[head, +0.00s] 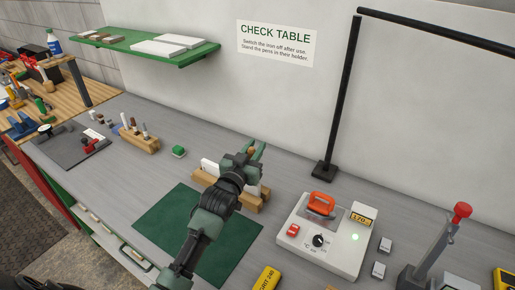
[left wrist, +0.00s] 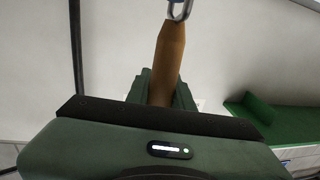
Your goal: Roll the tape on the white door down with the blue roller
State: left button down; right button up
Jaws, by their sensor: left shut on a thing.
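My left gripper (head: 256,152) is in the middle of the head view, above and partly in front of a wooden stand (head: 238,199). It is shut on the wooden handle of the blue roller (left wrist: 168,62), which shows in the left wrist view with a metal loop and a bit of blue at the top edge. The roller's head is hidden in the head view. A white panel (head: 209,166), likely the white door, stands in the wooden stand, largely hidden by my left arm. I cannot make out tape on it. My right gripper is not in view.
A green mat (head: 175,222) lies in front of the stand. A white iron station (head: 330,250) stands to the right, beside a black post (head: 345,100). A green shelf (head: 175,57) hangs behind.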

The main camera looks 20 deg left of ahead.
pick_arm(q)
jog(key=shift+w+a, duration=0.2)
jog(key=shift+a, duration=1.6)
notch_tip(320, 180, up, 7)
jog(key=p, duration=0.7)
